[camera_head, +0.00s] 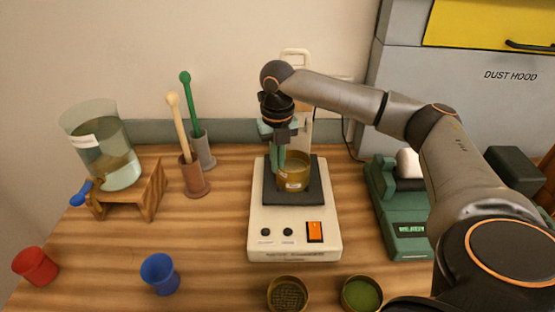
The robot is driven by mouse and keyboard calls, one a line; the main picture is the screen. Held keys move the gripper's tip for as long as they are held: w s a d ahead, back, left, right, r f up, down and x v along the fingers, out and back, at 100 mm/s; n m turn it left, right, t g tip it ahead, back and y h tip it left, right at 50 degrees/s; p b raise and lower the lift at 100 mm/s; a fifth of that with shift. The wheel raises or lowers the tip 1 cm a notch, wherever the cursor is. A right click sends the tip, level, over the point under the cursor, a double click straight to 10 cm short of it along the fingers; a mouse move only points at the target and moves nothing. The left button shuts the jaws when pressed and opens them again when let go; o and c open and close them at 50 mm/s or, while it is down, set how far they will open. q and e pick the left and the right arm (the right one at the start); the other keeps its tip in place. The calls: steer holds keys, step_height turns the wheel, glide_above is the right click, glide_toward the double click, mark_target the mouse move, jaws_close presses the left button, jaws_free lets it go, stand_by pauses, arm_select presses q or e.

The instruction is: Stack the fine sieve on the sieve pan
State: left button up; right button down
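A brass-coloured round vessel (294,183) with a pale label stands on the black plate of the shaker (262,230). I cannot tell whether it is the sieve pan alone or a sieve stacked on it. My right gripper (278,165) points down at this vessel's left side, its teal fingers overlapping the rim in the picture. Whether they grip the wall is unclear. Two more brass rings are at the front edge: one with a dark, coarse-looking mesh (288,294), one with a green inside (362,294). Which is the fine sieve is unclear. My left gripper is out of view.
A glass jar (105,150) stands on a wooden stand (150,190) at the left. Two pestle-like tools stand in holders (193,178) beside it. Red (36,266) and blue (160,275) cups are in front. A green device (385,205) is right of the shaker.

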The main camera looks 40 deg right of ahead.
steer(key=shift+f, duration=0.1)
steer(key=c, duration=1.5)
jaws_free()
steer(key=shift+o, duration=0.9)
step_height(320, 180, up, 11)
steer(key=shift+s+f, duration=0.1)
